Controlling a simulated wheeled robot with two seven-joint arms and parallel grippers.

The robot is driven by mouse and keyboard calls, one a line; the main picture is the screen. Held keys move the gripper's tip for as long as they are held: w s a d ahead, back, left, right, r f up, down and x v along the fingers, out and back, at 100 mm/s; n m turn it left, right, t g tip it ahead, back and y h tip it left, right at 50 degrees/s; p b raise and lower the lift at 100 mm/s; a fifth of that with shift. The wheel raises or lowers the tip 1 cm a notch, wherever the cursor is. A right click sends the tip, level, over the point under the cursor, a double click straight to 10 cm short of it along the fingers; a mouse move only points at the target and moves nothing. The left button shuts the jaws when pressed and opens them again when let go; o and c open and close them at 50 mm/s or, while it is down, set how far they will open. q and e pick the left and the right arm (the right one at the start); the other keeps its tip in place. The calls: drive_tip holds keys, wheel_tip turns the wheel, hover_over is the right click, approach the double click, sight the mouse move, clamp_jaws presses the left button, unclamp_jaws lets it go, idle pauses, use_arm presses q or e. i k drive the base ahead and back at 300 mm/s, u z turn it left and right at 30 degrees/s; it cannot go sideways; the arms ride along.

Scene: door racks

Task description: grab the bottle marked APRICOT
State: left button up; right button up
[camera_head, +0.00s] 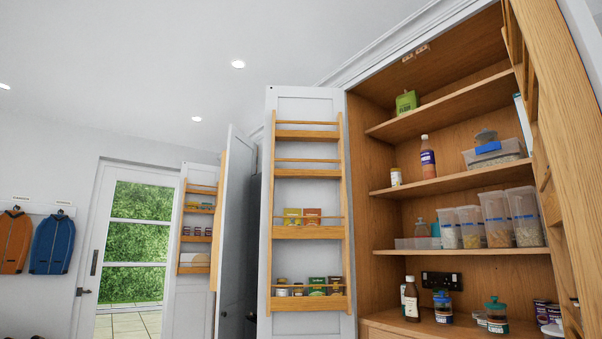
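Two bottles show in the open cupboard. One bottle (427,157) with a reddish cap and a dark label stands upright on the middle shelf. A dark brown bottle (411,299) with a pale label stands on the counter at the bottom. Their labels are too small to read, so I cannot tell which, if either, is marked APRICOT. Neither of my grippers is in view.
The open cupboard door (311,110) carries a wooden rack with small boxes and tins. Clear containers (496,217) fill a lower shelf. Jars (496,316) stand on the counter. Another door rack (198,225) and a glazed door (135,240) are at the left.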

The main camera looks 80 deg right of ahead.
sight(428, 162)
drive_tip(key=z, duration=3.65)
